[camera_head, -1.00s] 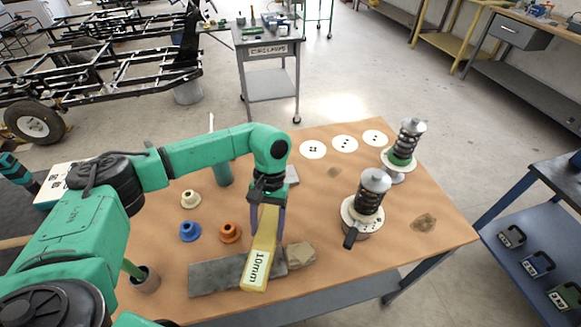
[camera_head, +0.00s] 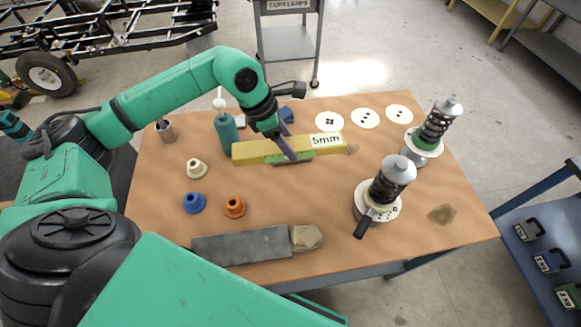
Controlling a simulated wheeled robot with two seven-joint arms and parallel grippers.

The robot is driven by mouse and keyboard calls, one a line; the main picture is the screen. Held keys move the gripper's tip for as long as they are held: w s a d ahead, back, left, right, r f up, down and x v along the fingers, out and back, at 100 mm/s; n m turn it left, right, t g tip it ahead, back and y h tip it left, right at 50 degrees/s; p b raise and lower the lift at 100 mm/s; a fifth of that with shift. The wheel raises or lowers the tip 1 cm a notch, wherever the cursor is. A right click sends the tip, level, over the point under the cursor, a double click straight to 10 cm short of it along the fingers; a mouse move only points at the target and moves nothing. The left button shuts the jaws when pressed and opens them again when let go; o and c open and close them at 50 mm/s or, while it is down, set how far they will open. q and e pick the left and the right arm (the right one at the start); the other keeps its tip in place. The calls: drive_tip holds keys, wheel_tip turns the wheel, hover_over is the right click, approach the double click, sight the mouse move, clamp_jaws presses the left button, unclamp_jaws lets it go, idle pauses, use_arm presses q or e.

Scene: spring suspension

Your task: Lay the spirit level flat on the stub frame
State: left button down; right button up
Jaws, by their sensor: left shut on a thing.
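My left gripper (camera_head: 287,146) is shut on a long yellow bar (camera_head: 253,151) marked "5mm", with a green strip along its lower front edge. The bar lies nearly crosswise over the back middle of the bench; I cannot tell whether it touches the top. It may be the spirit level, though no vial is clear. A flat dark grey bar (camera_head: 240,245) lies near the front edge, touching or close to a tan block (camera_head: 307,237). I cannot tell which thing is the stub frame. My right gripper is not in view.
Two spring units (camera_head: 390,182) (camera_head: 437,124) stand at the right. A teal bottle (camera_head: 227,131) stands just left of the yellow bar's end. Cream, blue (camera_head: 194,202) and orange (camera_head: 234,207) bushings stand at the left. White discs (camera_head: 365,118) lie at the back. The bench middle is clear.

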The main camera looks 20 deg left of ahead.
use_arm(q)
wheel_tip(320, 180, down, 12)
drive_tip(key=shift+r+p, duration=0.2)
drive_tip(key=shift+p, duration=0.8)
drive_tip(key=shift+f, duration=0.5)
drive_tip(key=shift+c, duration=1.8)
unclamp_jaws()
